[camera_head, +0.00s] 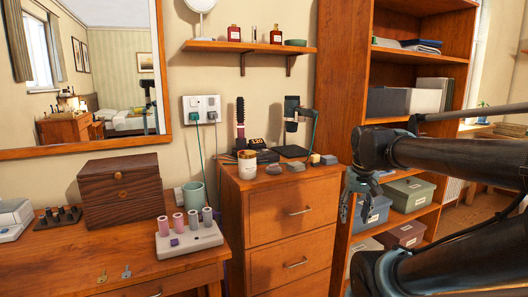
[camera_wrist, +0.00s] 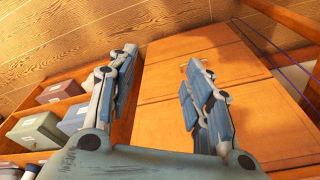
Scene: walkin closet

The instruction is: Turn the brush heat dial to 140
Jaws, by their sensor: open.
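A dark round hot brush (camera_head: 240,112) stands upright at the back of the wooden drawer cabinet, in or against a dark base. Beside its foot is a small black unit with amber markings (camera_head: 257,143); the dial and its setting are too small to read. My gripper (camera_head: 359,207) hangs to the right of the cabinet, in front of the shelf unit and well apart from the brush. In the wrist view my gripper (camera_wrist: 160,62) has its two fingers spread with nothing between them. The brush and dial are not in the wrist view.
The drawer cabinet top (camera_head: 305,174) also bears a candle jar (camera_head: 246,164), small blocks (camera_head: 295,166) and a hair dryer (camera_head: 291,110) on a stand. Cords run up to the wall outlet (camera_head: 201,108). Left is a desk with a wooden box (camera_head: 120,190) and rollers (camera_head: 188,238).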

